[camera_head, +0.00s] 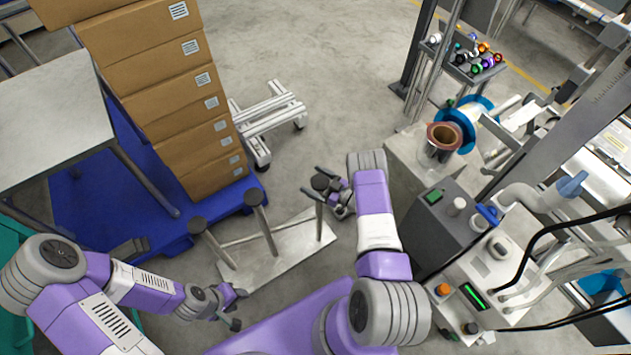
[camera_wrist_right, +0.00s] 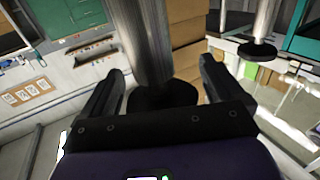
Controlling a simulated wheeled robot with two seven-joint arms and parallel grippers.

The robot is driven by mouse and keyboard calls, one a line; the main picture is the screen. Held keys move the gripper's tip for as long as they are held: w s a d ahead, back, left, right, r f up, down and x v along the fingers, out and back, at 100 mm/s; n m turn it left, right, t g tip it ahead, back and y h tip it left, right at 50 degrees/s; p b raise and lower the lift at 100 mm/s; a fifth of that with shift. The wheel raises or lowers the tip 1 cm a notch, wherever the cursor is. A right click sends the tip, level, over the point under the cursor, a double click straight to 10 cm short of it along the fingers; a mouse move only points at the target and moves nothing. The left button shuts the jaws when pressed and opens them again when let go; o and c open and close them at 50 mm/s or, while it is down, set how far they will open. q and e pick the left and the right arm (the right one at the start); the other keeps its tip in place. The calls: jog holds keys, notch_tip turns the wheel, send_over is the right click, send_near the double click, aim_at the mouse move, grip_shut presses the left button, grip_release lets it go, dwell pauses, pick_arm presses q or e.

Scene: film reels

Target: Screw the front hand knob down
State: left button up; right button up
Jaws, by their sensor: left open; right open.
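Three upright metal posts with dark round knobs stand on a pale base plate (camera_head: 290,262). The left knob (camera_head: 197,225), the middle knob (camera_head: 254,197) and the right knob (camera_head: 320,182) are all in the head view. My right gripper (camera_head: 314,181) is open around the right knob, one finger on each side. In the right wrist view a dark knob (camera_wrist_right: 165,95) on a metal post lies between the open fingers of this gripper (camera_wrist_right: 158,82); contact cannot be told. Another knob (camera_wrist_right: 262,52) shows at the right there. My left gripper (camera_head: 242,311) is open and empty, low and left of the plate.
A stack of cardboard boxes (camera_head: 170,95) stands on a blue pallet (camera_head: 85,205) at the left. A grey machine with buttons (camera_head: 490,275) stands close on the right. A low white wheeled frame (camera_head: 265,125) lies behind the posts. Open floor shows at top middle.

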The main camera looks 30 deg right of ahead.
jog(key=shift+c, duration=0.2)
jog(key=c, duration=0.9)
jog(key=shift+m+h, duration=0.3)
jog(key=shift+h, duration=0.1)
